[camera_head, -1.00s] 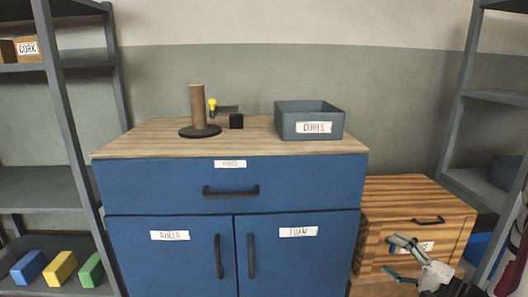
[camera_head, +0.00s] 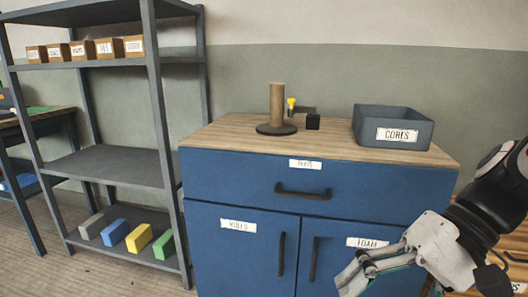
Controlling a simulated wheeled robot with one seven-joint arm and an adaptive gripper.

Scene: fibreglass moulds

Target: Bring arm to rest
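My gripper (camera_head: 352,277) is at the lower right of the head view, in front of the blue cabinet's right door. Its fingers point down and left, and I cannot tell whether they are open or shut. I see nothing held in it. My arm comes in from the right edge and covers part of the cabinet and of the wooden drawer unit (camera_head: 516,246).
A grey shelf (camera_head: 100,160) with boxes and coloured blocks stands left. Bare floor (camera_head: 110,280) shows lower left.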

